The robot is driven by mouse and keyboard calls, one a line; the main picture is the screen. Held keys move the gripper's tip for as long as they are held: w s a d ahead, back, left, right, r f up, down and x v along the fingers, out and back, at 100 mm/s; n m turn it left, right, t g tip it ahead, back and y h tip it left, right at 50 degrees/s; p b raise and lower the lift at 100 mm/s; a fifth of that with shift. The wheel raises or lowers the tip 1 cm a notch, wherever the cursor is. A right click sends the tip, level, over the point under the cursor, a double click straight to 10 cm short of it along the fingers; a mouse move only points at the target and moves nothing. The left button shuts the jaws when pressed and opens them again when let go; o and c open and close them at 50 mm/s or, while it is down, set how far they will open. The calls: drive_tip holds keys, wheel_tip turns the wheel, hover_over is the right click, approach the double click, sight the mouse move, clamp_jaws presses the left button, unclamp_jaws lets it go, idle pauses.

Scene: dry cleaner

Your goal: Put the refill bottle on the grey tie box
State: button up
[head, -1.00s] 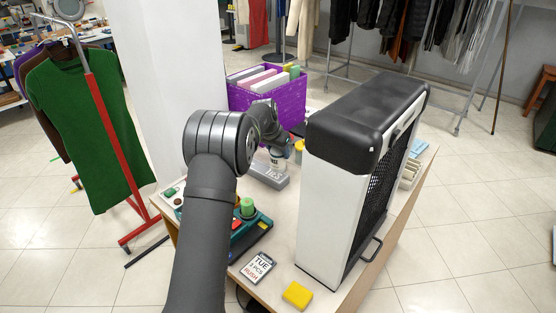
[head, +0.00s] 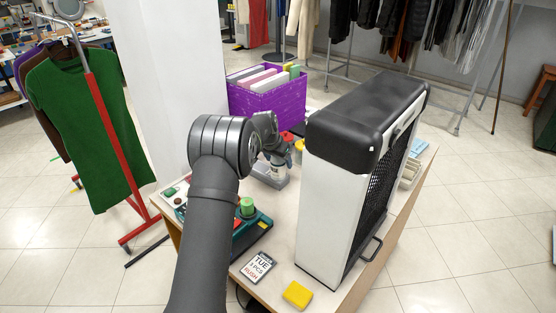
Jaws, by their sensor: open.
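The grey tie box (head: 266,177) lies on the table behind my arm, partly hidden by it. A small pale bottle with a dark-printed label, which looks like the refill bottle (head: 278,168), appears upright at the box's top. Whether its base rests fully on the box is too small to tell. My gripper (head: 280,154) is open, right at the bottle's upper part. The fingers are small and partly hidden, so I cannot tell whether they touch the bottle.
A tall white-and-black appliance (head: 325,215) stands close on the right. A purple bin of folders (head: 283,103) is behind. A yellow jar (head: 299,151) and a red-topped item (head: 287,136) are near my gripper. A teal device (head: 250,235), a sign (head: 257,267) and a yellow block (head: 297,294) lie in front.

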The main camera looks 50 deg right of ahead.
drive_tip(key=shift+r, duration=0.1)
drive_tip(key=v, duration=1.2)
drive_tip(key=x, duration=1.1)
drive_tip(key=shift+d+f, duration=0.15)
drive_tip(key=shift+f, duration=0.15)
drive_tip(key=shift+w+d+r, duration=0.1)
drive_tip(key=shift+d+r, duration=0.05)
drive_tip(key=shift+r, duration=1.7)
drive_tip(key=shift+f, duration=0.1)
